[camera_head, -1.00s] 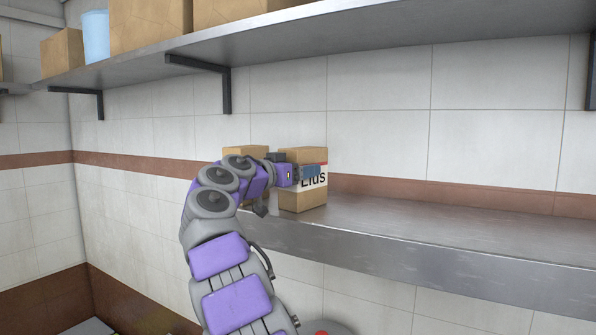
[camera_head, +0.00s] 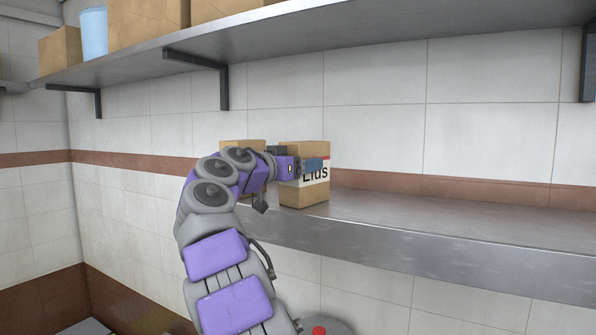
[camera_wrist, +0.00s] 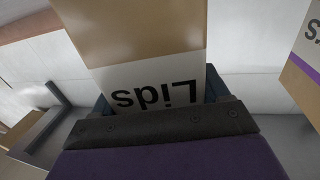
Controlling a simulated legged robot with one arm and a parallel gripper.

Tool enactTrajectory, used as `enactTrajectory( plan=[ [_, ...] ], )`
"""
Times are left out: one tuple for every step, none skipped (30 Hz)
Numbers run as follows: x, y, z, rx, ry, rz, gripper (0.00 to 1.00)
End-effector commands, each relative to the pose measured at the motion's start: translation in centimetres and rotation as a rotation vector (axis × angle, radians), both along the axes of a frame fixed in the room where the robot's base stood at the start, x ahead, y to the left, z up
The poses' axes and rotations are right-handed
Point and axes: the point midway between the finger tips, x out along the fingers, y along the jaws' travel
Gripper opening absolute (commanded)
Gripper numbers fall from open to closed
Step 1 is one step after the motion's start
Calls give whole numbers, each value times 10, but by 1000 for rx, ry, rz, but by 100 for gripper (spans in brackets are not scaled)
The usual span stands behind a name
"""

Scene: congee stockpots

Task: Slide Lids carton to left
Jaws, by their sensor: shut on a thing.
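The Lids carton (camera_head: 306,197) is a brown box with a white label, standing upright on the lower metal shelf. My gripper (camera_head: 308,165) is shut on the carton, with a dark finger across its label. In the wrist view the carton (camera_wrist: 140,40) fills the middle, its "Lids" print upside down, and parts of my gripper (camera_wrist: 160,100) show on both sides of it. The carton's far side is hidden.
Another brown carton (camera_head: 243,146) stands on the shelf to the left, partly behind my arm. The lower shelf (camera_head: 440,215) is clear to the right. An upper shelf (camera_head: 400,32) with boxes (camera_head: 150,22) runs above.

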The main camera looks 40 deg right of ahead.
Motion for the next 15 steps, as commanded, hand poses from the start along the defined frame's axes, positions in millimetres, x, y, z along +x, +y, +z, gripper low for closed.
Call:
enactTrajectory(
  plan=[
    [-3,2,-2,-2,-2,1,33],
    [-5,2,-2,-2,-2,1,33],
    [-6,3,-2,-1,-1,2,33],
    [-7,3,-2,-1,-1,2,33],
    [-8,4,-2,-1,0,2,33],
    [-9,4,-2,-1,0,2,33],
    [-9,4,-1,-1,1,2,33],
    [-9,4,-1,-1,1,2,33],
    [-9,5,-1,-1,1,2,33],
    [-9,5,-1,0,1,2,33],
    [-9,4,-1,0,2,2,33],
    [-9,4,0,0,1,2,33],
    [-9,5,0,-1,1,2,33],
    [-9,5,0,0,1,2,33],
    [-9,5,0,0,1,2,33]
  ],
)
